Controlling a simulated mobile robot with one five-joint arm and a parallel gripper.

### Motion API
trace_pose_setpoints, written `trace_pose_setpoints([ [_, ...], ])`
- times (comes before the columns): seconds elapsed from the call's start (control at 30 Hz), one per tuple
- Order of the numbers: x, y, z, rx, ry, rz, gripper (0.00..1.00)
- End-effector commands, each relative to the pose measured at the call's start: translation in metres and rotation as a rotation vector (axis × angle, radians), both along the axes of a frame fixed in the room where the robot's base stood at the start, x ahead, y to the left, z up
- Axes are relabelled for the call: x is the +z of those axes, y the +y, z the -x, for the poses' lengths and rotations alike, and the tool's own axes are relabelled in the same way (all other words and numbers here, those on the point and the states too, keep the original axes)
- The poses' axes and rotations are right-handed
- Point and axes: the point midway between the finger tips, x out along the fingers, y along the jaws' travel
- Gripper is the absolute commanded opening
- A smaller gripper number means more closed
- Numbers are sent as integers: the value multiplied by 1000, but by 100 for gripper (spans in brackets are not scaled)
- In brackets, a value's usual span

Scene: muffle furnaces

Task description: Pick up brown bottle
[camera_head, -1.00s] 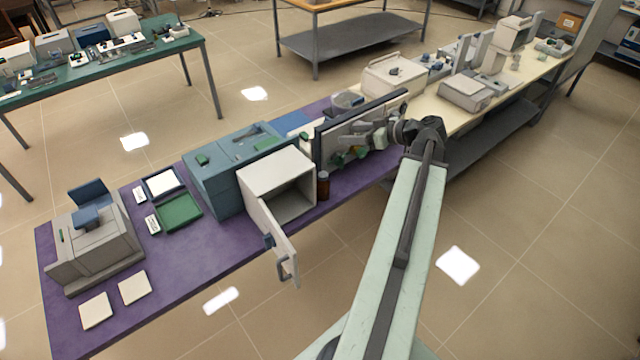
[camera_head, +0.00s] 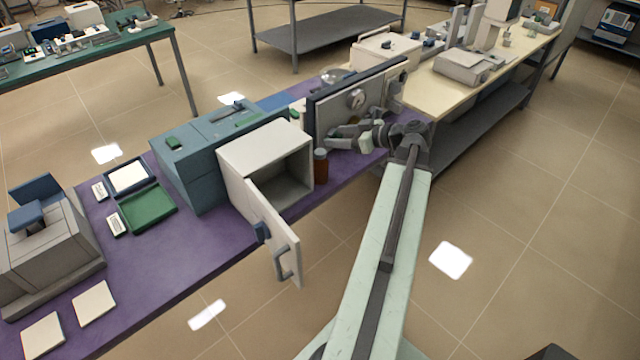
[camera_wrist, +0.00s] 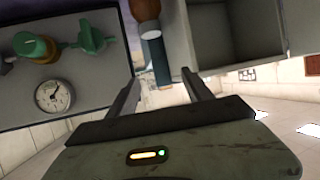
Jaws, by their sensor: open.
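The brown bottle (camera_head: 321,170) stands upright on the purple bench top, between the open white furnace box (camera_head: 264,153) and the dark-framed panel. In the wrist view, which looks upside down, the brown bottle (camera_wrist: 145,10) is cut by the top edge, ahead of and between the two fingers. My gripper (camera_head: 338,139) is beside the bottle, to its right and a little higher in the head view. In the wrist view my gripper (camera_wrist: 161,86) is open with nothing between its fingers.
The gauge panel (camera_head: 358,100) stands close behind my gripper. The furnace's open door (camera_head: 275,235) juts over the bench's front edge. A blue-grey box (camera_head: 205,150) and a green tray (camera_head: 147,206) are farther left. Floor in front is clear.

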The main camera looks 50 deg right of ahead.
Motion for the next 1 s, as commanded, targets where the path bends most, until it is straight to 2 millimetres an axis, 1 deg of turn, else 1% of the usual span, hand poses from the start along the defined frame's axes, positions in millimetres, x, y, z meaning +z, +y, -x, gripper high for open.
trace_pose_setpoints([
  [0.03, -48, -1, 1, -1, 0, -1, 59],
  [0.1, -79, -1, 2, -3, 0, 0, 59],
  [0.2, -109, -2, 2, -5, 0, 0, 59],
  [0.23, -115, -3, 3, -5, 0, 0, 59],
  [0.3, -124, -3, 3, -7, 0, 0, 59],
  [0.37, -128, -3, 3, -7, 0, 0, 59],
  [0.57, -126, -3, 2, -7, 0, 0, 59],
  [0.77, -136, 0, -19, -7, 1, 0, 59],
  [0.9, -136, 1, -23, -7, 1, -1, 59],
  [1.0, -141, 2, -33, -6, 1, -1, 59],
])
